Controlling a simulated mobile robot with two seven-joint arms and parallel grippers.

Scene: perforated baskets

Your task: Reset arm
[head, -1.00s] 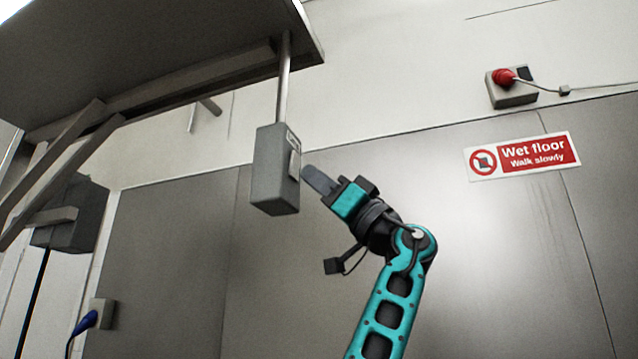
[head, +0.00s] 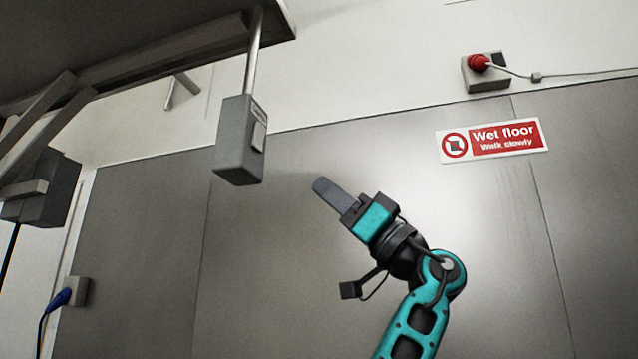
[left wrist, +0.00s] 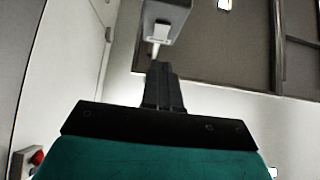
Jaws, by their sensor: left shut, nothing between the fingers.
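My left gripper (head: 322,187) is shut and empty in the head view, with its teal arm rising from the lower right. Its fingertips point up and left, in front of the grey wall panels. A grey switch box (head: 239,141) hangs on a metal pipe to the upper left of the fingertips, with a clear gap between them. In the left wrist view the closed fingers (left wrist: 161,84) point up towards the underside of the grey box (left wrist: 165,22). My right gripper is not in view.
A dark overhead structure with beams (head: 120,50) fills the top left. A blue plug (head: 58,299) sits in a socket at lower left. The wall around the gripper is clear.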

